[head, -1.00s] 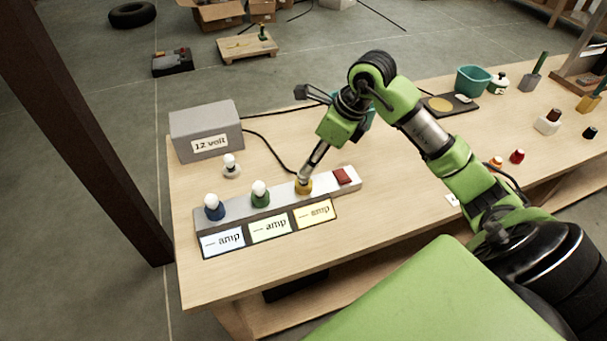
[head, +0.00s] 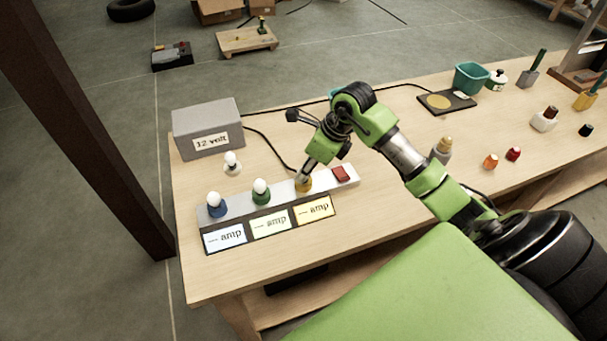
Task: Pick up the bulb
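A white bulb (head: 214,198) stands upright in a blue socket at the left end of the grey strip (head: 240,210). Another white bulb (head: 260,186) stands in the green socket (head: 261,198) beside it. A third white bulb (head: 231,158) stands on a small pale base on the table, behind the strip. My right gripper (head: 304,178) points down at the yellow socket (head: 304,187), with its tips at the socket's top. The tips are too small to tell whether they are open or hold a bulb there. My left gripper is not in view.
A grey 12 volt box (head: 208,128) stands at the back left, with a black cable. A red switch (head: 341,174) is right of the yellow socket. Three amp cards (head: 270,222) lie in front of the strip. Several small items, including a teal bin (head: 471,78), stand farther right.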

